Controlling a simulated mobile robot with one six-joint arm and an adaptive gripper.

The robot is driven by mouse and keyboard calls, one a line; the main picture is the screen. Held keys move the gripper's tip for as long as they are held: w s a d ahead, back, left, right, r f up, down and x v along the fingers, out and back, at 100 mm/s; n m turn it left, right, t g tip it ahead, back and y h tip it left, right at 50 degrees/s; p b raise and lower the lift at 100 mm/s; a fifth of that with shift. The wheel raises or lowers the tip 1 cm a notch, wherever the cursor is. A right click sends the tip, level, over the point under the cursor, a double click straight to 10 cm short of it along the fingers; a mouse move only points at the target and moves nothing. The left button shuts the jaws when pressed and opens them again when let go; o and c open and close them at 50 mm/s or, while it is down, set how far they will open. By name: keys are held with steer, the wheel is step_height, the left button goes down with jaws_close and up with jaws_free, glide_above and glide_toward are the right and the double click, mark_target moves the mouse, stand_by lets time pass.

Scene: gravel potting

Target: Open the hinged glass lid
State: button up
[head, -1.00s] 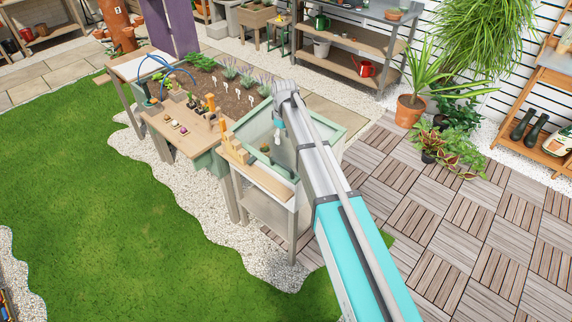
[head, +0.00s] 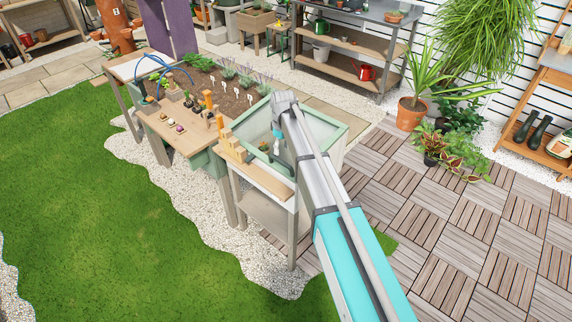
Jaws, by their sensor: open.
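A planter box with a pale green rim (head: 333,137) stands on grey legs in the middle of the view. Pale, see-through glass (head: 255,122) shows inside the rim; I take it for the lid, but cannot tell its angle. A small potted plant (head: 263,146) shows near the box's front side. My arm reaches over the box from the lower right and hides part of it. My gripper (head: 278,134) hangs down over the box, small and partly covered by my arm. It is open, and I see nothing held in it. Contact with the lid cannot be made out.
A wooden shelf with blocks (head: 232,148) runs along the box's front. A potting table (head: 185,139) with small pots and a soil bed (head: 232,96) adjoin on the left. Potted plants (head: 412,112) stand to the right. Deck tiles (head: 470,240) and lawn (head: 110,240) are clear.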

mark_target(281, 160)
steer(key=shift+s+a+f+b, duration=0.1)
steer(key=shift+f+b, duration=2.6)
steer(key=shift+f, duration=0.35)
